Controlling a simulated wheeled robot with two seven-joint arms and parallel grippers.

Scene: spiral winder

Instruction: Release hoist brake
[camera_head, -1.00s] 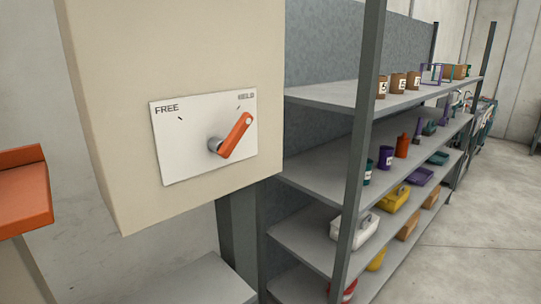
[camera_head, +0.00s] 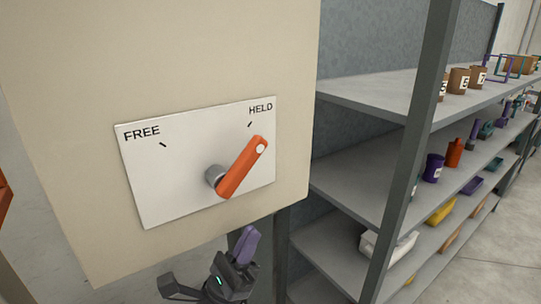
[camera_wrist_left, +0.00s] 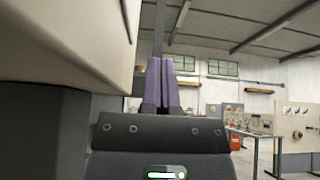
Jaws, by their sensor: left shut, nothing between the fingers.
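The brake lever (camera_head: 243,168) is an orange handle on a grey hub, mounted on a white plate (camera_head: 165,195) with the words FREE at left and HELD at right. The lever tilts up to the right, toward the HELD mark. The plate is on the front of a cream box (camera_head: 70,90). My left gripper (camera_head: 247,240) is below the box's lower edge, apart from the lever, its purple fingers pointing up. In the left wrist view the purple fingers (camera_wrist_left: 162,85) are together with nothing between them. The right gripper is out of view.
A grey shelf rack (camera_head: 375,100) with numbered brown boxes, cups and coloured bins stands just right of the cream box. Its upright post (camera_head: 415,150) is close. The wrist view shows the box's underside (camera_wrist_left: 60,50) at upper left and a workbench (camera_wrist_left: 265,135) farther off.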

